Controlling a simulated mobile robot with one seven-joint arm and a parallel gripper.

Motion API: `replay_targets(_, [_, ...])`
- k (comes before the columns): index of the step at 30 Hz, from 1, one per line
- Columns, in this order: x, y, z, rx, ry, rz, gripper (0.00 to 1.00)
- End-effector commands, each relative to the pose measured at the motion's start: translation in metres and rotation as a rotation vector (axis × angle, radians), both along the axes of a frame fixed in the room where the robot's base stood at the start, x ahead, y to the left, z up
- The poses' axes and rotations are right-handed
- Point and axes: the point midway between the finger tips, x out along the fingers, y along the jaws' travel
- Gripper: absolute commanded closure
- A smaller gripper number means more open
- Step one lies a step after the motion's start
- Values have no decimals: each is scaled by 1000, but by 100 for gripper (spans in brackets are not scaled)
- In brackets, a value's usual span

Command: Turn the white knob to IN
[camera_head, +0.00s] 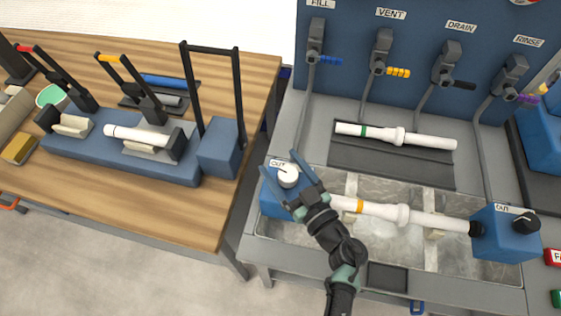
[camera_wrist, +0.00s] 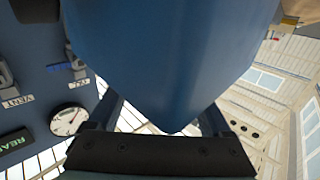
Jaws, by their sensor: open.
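The white knob (camera_head: 288,177) sits on top of the blue block (camera_head: 270,201) at the left end of the trough. A plate lettered OUT (camera_head: 278,164) lies just behind it. My gripper (camera_head: 279,161) is open, with one finger on each side of the knob in the head view. I cannot tell whether either finger touches it. The knob's pointer is too small to read, and no IN lettering shows. In the wrist view, a large blue surface (camera_wrist: 170,60) fills the middle between the fingers, and the knob is not visible.
A white pipe with an orange band (camera_head: 380,208) spans the trough to a right blue block (camera_head: 505,240) with a black knob (camera_head: 525,222). Another white pipe (camera_head: 395,135) lies on a dark mat behind. A wooden bench (camera_head: 215,208) with a blue clamp fixture stands left.

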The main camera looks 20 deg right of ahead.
Motion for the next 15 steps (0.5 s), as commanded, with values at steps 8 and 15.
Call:
replay_targets(8, [10,2,0,0,0,0,17])
replay_targets(15, [10,2,0,0,0,0,33])
